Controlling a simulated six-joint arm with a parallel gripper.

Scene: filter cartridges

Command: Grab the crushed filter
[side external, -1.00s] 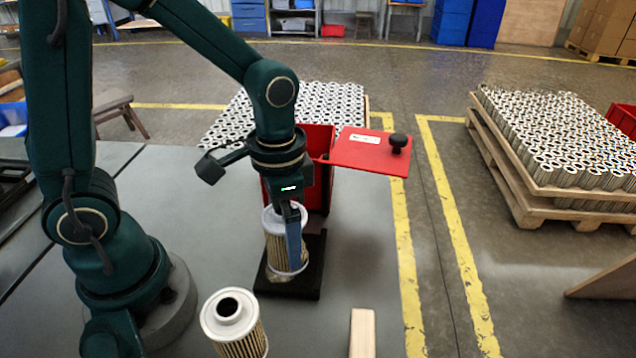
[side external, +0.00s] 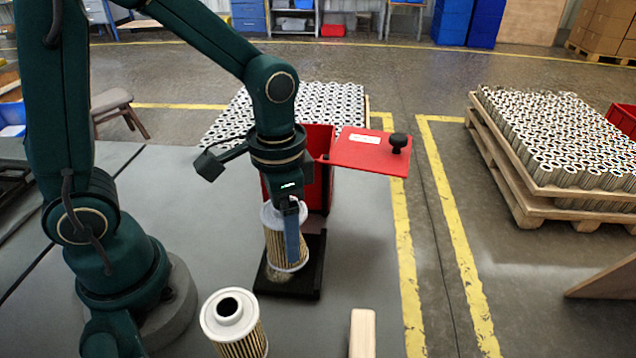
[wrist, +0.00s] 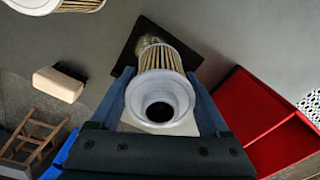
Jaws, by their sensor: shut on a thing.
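The filter cartridge (side external: 284,250) in my gripper has a white top cap and a pleated tan body, and stands upright over a black square base plate (side external: 304,285). Its lower end looks rough and uneven in the wrist view (wrist: 155,45). My gripper (side external: 292,240) points down from above and its blue fingers are shut on this filter, one finger on each side. I cannot tell whether the filter's bottom touches the plate. A second filter (side external: 234,322), with a white cap and pleated body, stands apart at the front of the grey table.
A red bin (side external: 318,170) with its red lid (side external: 368,152) swung out to the right stands just behind the plate. The grey table (side external: 180,215) is clear left of the plate.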

